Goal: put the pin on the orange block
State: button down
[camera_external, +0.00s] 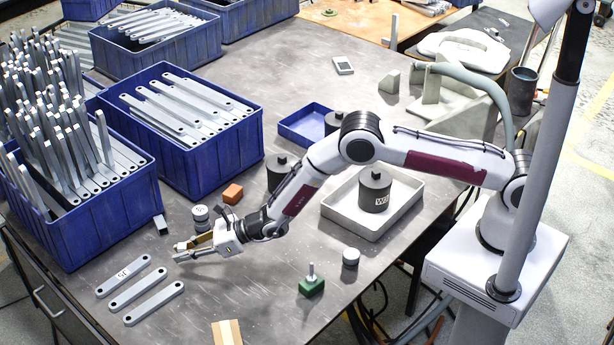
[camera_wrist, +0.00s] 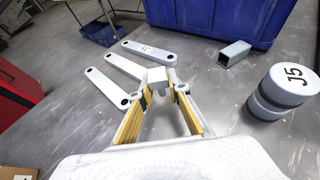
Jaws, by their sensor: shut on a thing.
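My gripper (camera_external: 187,250) is low over the left-middle of the metal table, pointing left. In the wrist view its yellow-padded fingers (camera_wrist: 160,88) close at the tips on a small light grey piece, which I take to be the pin (camera_wrist: 157,76). Only its squarish end shows clearly; the rest is hidden or too small to tell. The orange block (camera_external: 233,193) lies on the table up and to the right of my gripper, apart from it, with nothing on top. The orange block is out of the wrist view.
Grey flat bars (camera_external: 138,286) lie left of my gripper. Blue crates (camera_external: 190,175) are behind. A green block with a stud (camera_external: 311,283) is right. The table's front middle is mostly clear.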

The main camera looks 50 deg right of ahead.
aim_at(188, 268)
jog(key=shift+f, duration=0.15)
jog(key=shift+f, duration=1.75)
jog(key=shift+f, duration=0.1)
jog(key=c, duration=1.9)
grip_release()
jog(key=shift+s+d+r, duration=0.3)
jog(key=shift+d+r, duration=0.05)
jog(key=shift+v, duration=5.45)
jog(key=shift+f, duration=0.15)
